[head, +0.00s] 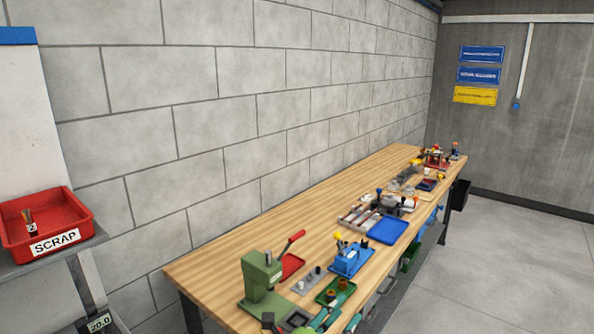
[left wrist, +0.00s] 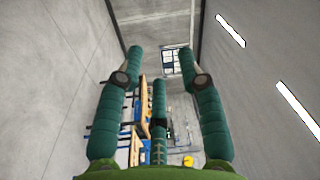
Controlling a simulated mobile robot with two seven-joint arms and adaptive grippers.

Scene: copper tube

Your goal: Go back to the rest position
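My left gripper (left wrist: 160,64) has three ribbed teal fingers, spread apart in the left wrist view with nothing held between them. Teal finger parts (head: 334,316) show at the bottom edge of the head view, by the near end of the bench; the rest of that gripper is cut off. My right gripper does not show clearly enough in either view to tell it apart. No copper tube can be made out for certain; a small green tray (head: 347,298) holds small brownish round pieces.
A wooden workbench (head: 225,250) runs along the block wall. It carries a green press (head: 262,278) with a red lever, a blue fixture (head: 350,260) and a blue tray (head: 388,229). A red SCRAP bin (head: 75,210) stands at left. The floor at right is clear.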

